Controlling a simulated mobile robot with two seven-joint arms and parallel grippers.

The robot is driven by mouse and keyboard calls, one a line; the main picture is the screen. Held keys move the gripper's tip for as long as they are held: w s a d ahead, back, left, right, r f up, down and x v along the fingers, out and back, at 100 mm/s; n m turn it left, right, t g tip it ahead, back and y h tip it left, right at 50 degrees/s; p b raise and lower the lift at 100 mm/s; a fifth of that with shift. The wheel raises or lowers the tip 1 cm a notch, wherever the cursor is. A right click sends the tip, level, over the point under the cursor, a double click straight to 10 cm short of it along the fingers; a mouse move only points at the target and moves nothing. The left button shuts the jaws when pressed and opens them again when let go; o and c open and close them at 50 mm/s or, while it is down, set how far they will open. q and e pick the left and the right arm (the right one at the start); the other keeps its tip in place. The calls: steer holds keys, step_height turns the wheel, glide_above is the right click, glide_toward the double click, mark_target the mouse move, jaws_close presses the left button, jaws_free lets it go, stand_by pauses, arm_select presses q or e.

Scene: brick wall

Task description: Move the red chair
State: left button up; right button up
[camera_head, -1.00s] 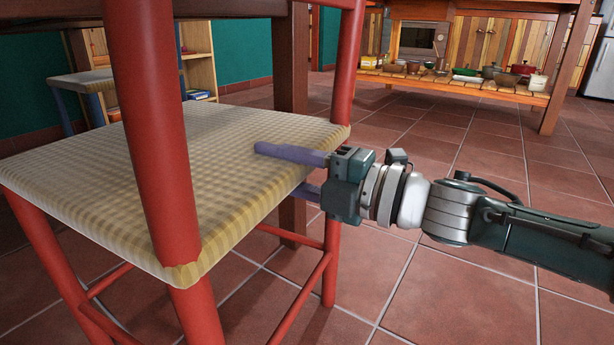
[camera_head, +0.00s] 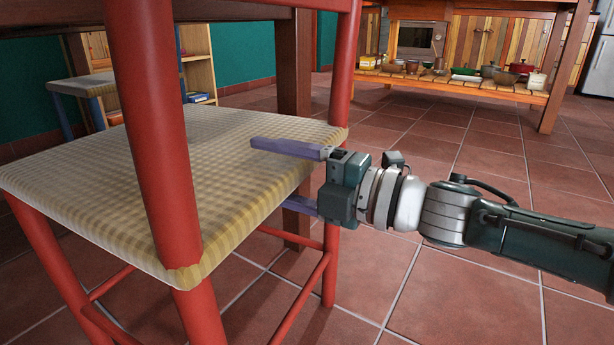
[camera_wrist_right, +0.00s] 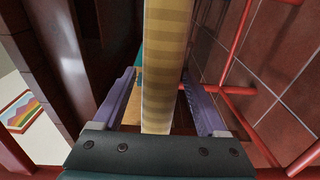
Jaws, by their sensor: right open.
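The red chair (camera_head: 150,140) stands upright close in front of me at the left, with round red posts and a checked straw-coloured seat (camera_head: 110,165). My right gripper (camera_head: 273,175) is open at the seat's right edge. Its upper purple finger lies over the seat top, and its lower finger is below the edge, its tip hidden by the seat. In the right wrist view the seat edge (camera_wrist_right: 165,65) runs between the two spread fingers (camera_wrist_right: 157,92), with gaps visible on both sides. My left gripper is not in view.
A dark wooden table leg (camera_head: 291,90) stands just behind the chair. Another chair with blue legs (camera_head: 82,84) is at the back left by a shelf (camera_head: 198,65). A low wooden shelf with pots (camera_head: 450,82) is at the back. Tiled floor at the right is open.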

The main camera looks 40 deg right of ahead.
steer(key=p+v, duration=0.3)
steer(key=v, duration=0.9)
steer(key=shift+r, duration=0.1)
